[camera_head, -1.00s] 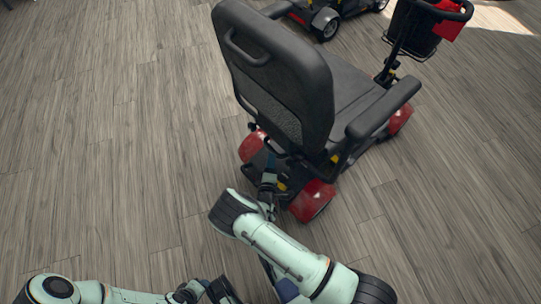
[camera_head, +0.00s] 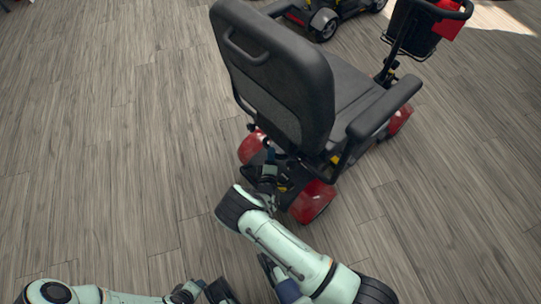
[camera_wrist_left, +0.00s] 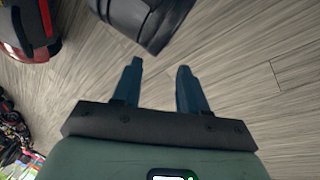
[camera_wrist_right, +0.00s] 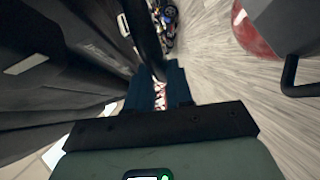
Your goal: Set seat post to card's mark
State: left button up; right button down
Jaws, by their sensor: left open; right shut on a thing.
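The scooter's black seat (camera_head: 275,85) stands over its red-fendered base, its back toward me. The seat post is hidden below the seat in the head view. My right gripper (camera_head: 268,172) reaches in low behind the seat. In the right wrist view its fingers (camera_wrist_right: 160,68) are shut on a dark, narrow part under the seat; I cannot tell exactly which part. My left gripper (camera_wrist_left: 158,66) is open and empty above the floor, seen in the left wrist view. A red item (camera_head: 447,28) is at the front basket; no mark on it is readable.
The basket (camera_head: 412,38) and handlebar are at the upper right. Another scooter (camera_head: 328,18) stands at the top. The red rear fenders (camera_head: 313,200) flank my right gripper. The wooden floor (camera_head: 110,130) on the left is clear.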

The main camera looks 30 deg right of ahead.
pick_arm(q)
jog(key=w+f, duration=0.1)
jog(key=w+a+f+b, duration=0.1)
jog(key=shift+w+a+t+y+b, duration=0.25)
jog(key=shift+w+t+y+b, duration=0.05)
jog(key=shift+t, duration=0.1)
pick_arm(e)
notch_tip(320, 180, down, 3)
jog(key=shift+r, duration=0.15)
jog(key=c, duration=1.3)
grip_release()
jog(key=shift+r, duration=0.1)
jog(key=shift+s, duration=0.1)
pick_arm(q)
jog(key=shift+g+h, duration=0.4)
jog(key=shift+g, duration=0.2)
jog(key=s+r+p, duration=0.1)
jog(key=s+d+r+p, duration=0.1)
jog(key=s+d+r, duration=0.1)
jog(key=s, duration=0.1)
jog(key=shift+d+p, duration=0.1)
jog(key=shift+p, duration=0.3)
pick_arm(e)
jog(key=v, duration=1.3)
jog(key=shift+s+a, duration=0.1)
